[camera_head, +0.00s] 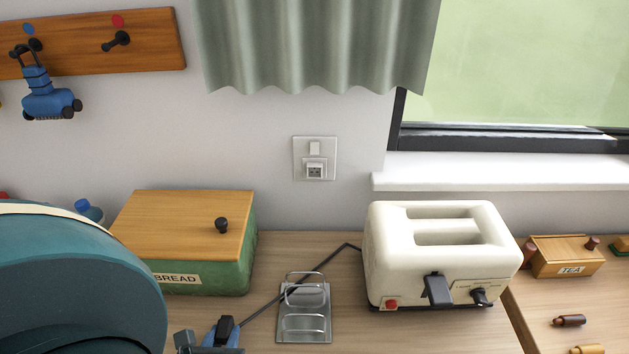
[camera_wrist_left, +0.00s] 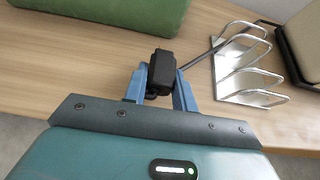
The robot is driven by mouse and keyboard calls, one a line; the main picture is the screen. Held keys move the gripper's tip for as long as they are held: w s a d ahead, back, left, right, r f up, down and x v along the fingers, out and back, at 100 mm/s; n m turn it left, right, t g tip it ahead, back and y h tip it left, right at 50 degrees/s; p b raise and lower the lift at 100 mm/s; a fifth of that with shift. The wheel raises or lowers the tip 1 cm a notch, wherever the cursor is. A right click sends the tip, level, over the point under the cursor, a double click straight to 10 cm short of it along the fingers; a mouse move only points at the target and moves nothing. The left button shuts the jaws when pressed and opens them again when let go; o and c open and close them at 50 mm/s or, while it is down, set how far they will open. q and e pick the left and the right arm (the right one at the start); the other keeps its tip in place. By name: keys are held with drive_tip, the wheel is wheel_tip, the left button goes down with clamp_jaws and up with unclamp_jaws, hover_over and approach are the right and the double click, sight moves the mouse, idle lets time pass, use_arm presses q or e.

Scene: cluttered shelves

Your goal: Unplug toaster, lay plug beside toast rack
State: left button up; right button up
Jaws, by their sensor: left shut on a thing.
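The cream toaster (camera_head: 440,255) stands upright on the counter, right of centre. The metal toast rack (camera_head: 305,330) stands to its left. My left gripper (camera_head: 222,335) is shut on the black plug (camera_head: 225,326), at the counter's front, left of the rack and apart from it. In the left wrist view the plug (camera_wrist_left: 161,70) sits between the blue fingers, with the toast rack (camera_wrist_left: 238,95) to the right. I cannot tell whether the plug touches the counter. The dark cord (camera_head: 325,262) runs from behind the toaster past the rack to the plug. My right gripper is not in view.
The wall socket (camera_head: 300,150) holds no black plug; a small white piece shows on it. A green bread bin (camera_head: 205,280) with a wooden lid stands behind my left gripper. A tea box (camera_head: 568,257) stands at the right.

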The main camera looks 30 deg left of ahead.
use_arm(q)
drive_tip(key=shift+f+b, duration=0.3)
drive_tip(key=shift+f, duration=0.35)
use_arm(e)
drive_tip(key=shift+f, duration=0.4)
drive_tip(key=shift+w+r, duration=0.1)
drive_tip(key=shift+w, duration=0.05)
use_arm(q)
drive_tip(key=o, duration=1.1)
